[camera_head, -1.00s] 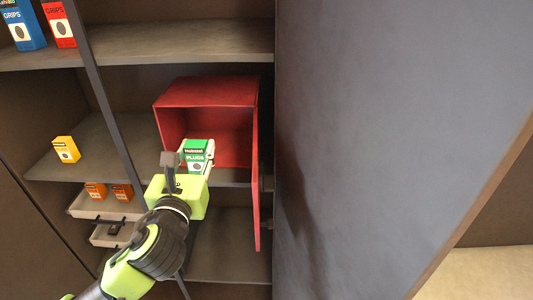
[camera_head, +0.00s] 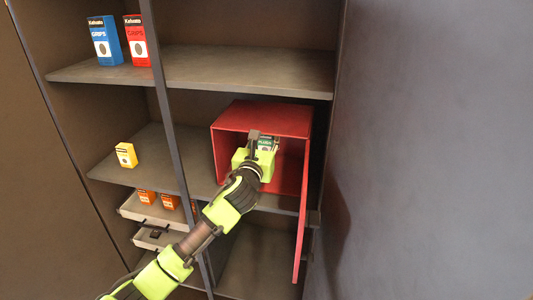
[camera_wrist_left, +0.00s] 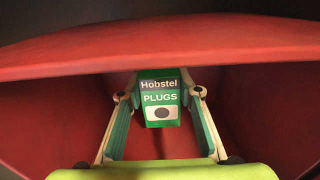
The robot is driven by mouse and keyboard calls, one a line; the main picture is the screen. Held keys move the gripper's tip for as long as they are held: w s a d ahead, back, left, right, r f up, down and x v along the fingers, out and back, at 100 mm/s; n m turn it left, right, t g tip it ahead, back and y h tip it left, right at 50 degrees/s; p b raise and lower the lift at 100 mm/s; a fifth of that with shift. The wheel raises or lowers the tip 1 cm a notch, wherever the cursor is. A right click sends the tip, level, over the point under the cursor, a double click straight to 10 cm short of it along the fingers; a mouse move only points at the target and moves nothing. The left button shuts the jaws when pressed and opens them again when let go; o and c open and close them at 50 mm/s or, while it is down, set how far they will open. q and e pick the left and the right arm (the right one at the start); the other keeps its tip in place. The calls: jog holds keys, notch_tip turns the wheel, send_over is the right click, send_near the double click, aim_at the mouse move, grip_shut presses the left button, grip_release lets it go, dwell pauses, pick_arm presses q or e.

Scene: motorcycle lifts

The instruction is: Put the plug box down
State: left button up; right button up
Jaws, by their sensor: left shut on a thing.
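The plug box (camera_wrist_left: 160,98) is green and white, labelled "Hobstel PLUGS", and stands upright between the two fingers of my left gripper (camera_wrist_left: 160,112) in the left wrist view. My left gripper is shut on it. In the head view the plug box (camera_head: 266,143) shows only in part, behind the left gripper (camera_head: 258,150), at the open front of the red cabinet (camera_head: 262,118). The red cabinet's walls surround the box in the wrist view. I cannot tell whether the box touches the cabinet floor. My right gripper is not in view.
The red cabinet's door (camera_head: 302,215) hangs open on the right. A yellow box (camera_head: 126,155) stands on the middle shelf (camera_head: 150,160). Blue (camera_head: 105,40) and red (camera_head: 137,40) grips boxes stand above. Drawers (camera_head: 155,212) with orange boxes are partly open below. A dark post (camera_head: 165,100) stands left of the cabinet.

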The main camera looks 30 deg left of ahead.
pick_arm(q)
notch_tip(320, 180, down, 6)
jog(key=shift+s+r, duration=0.15)
jog(key=shift+r, duration=0.05)
jog(key=shift+w+f, duration=0.15)
jog(key=shift+w, duration=0.1)
jog(key=shift+s+f, duration=0.1)
jog(key=o, duration=1.2)
jog(key=shift+f, duration=0.1)
jog(key=shift+o, duration=0.2)
jog(key=b+v, duration=0.1)
jog(key=v, duration=1.1)
jog(key=shift+d, duration=0.1)
